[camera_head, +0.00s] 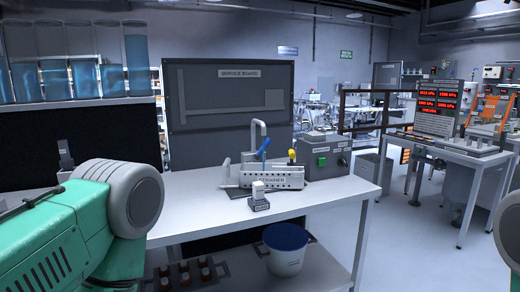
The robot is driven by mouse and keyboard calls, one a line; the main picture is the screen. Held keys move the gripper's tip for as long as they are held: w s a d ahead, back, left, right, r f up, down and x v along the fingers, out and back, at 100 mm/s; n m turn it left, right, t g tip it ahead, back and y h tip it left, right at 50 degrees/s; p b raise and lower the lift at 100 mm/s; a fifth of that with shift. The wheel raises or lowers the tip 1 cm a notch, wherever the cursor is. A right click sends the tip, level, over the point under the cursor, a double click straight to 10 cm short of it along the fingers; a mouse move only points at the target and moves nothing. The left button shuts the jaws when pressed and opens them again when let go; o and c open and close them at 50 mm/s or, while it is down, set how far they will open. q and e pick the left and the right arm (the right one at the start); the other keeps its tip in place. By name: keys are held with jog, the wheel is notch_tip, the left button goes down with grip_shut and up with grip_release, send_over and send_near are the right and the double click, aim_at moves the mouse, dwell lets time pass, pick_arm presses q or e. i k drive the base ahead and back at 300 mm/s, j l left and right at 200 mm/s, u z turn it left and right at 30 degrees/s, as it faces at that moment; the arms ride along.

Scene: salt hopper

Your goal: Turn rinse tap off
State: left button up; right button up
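A grey curved tap (257,133) rises behind a metal strainer (272,177) on the white bench. A blue lever (263,147) slants on the tap's right side. A smaller yellow-topped handle (292,155) stands to its right, behind the strainer's right end. Which of the two is the rinse tap's handle is not labelled legibly. Whether water runs cannot be told; the basin behind the strainer is hidden. My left arm shows at the left, well apart from the tap, and part of my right arm shows at the right edge. Neither gripper can be made out.
The white bench (330,194) has free room at its front. A small labelled block (259,197) stands before the strainer. A grey box with a green button (324,160) stands at the right. A blue-lined bucket (286,250) sits below. The service board (229,95) stands behind.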

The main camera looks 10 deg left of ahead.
aim_at(268, 142)
jog(key=u, duration=0.4)
jog(key=k+u, duration=0.1)
jog(key=u, duration=0.3)
jog(key=j+u, duration=0.1)
jog(key=u, duration=0.3)
jog(key=k+u, duration=0.1)
jog(key=u, duration=0.35)
jog(key=l+u, duration=0.9)
jog(key=k+l+u, duration=0.15)
jog(key=l+u, duration=0.3)
jog(key=k+l, duration=0.15)
jog(key=l, duration=0.25)
jog(key=k+l, duration=0.2)
jog(key=l, duration=0.2)
jog(key=k+l, duration=0.15)
jog(key=l, duration=0.25)
jog(key=k+l, duration=0.15)
jog(key=l, duration=0.25)
jog(key=k+l, duration=0.15)
jog(key=l, duration=0.25)
jog(key=k+l, duration=0.2)
jog(key=l, duration=0.2)
jog(key=k+l, duration=0.15)
jog(key=l, duration=0.25)
